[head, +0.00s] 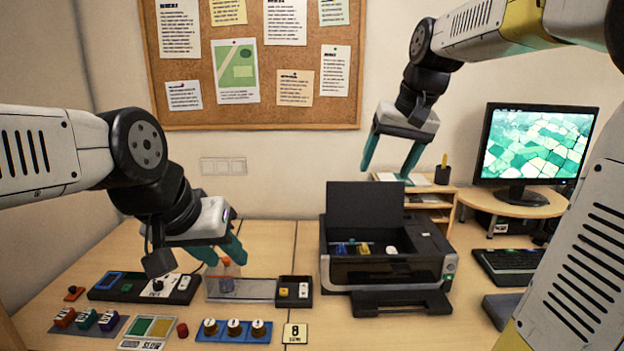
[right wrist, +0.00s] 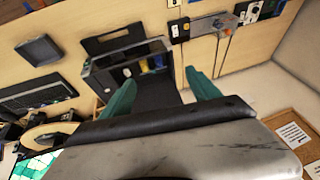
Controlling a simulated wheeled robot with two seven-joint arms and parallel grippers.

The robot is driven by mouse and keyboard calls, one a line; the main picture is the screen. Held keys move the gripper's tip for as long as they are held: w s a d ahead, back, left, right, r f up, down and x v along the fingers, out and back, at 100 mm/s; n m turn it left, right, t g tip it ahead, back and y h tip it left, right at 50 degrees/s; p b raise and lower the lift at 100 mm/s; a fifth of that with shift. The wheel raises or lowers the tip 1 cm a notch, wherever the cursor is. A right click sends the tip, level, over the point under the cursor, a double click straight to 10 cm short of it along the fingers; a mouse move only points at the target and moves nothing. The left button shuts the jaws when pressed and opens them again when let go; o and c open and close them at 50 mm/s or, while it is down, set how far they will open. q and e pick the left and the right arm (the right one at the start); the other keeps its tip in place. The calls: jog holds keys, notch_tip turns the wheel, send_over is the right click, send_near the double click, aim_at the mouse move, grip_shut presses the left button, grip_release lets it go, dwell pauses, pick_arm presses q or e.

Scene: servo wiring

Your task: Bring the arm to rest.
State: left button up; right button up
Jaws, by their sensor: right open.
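My right gripper (head: 387,172) is raised in front of the wall, above and behind the black printer (head: 388,284). Its two teal fingers are wide apart with nothing between them. In the right wrist view the open right gripper (right wrist: 162,92) also shows empty, with the printer (right wrist: 132,62) beyond its fingers. My left gripper (head: 230,262) points down over the left part of the table, its teal fingertips apart. A clear-walled tray (head: 262,290) lies below it. A small orange and bluish item (head: 227,277) shows by the left fingertips; whether they touch it is unclear.
The wooden table (head: 290,240) holds a blue strip with several round knobs (head: 234,330), a dark panel (head: 130,287), coloured blocks (head: 86,319) and a card (head: 295,334). A monitor (head: 535,145) and keyboard (head: 515,266) stand right. A cork board (head: 250,110) hangs behind.

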jog(key=s+f+t, duration=0.1)
jog(key=s+f, duration=0.3)
jog(key=s, duration=0.5)
jog(key=s+a+f, duration=0.1)
jog(key=s+f, duration=0.4)
jog(key=s, duration=0.4)
jog(key=shift+s+a+n+t, duration=0.2)
jog(key=shift+s+n+t, duration=0.1)
jog(key=shift+s+t, duration=0.1)
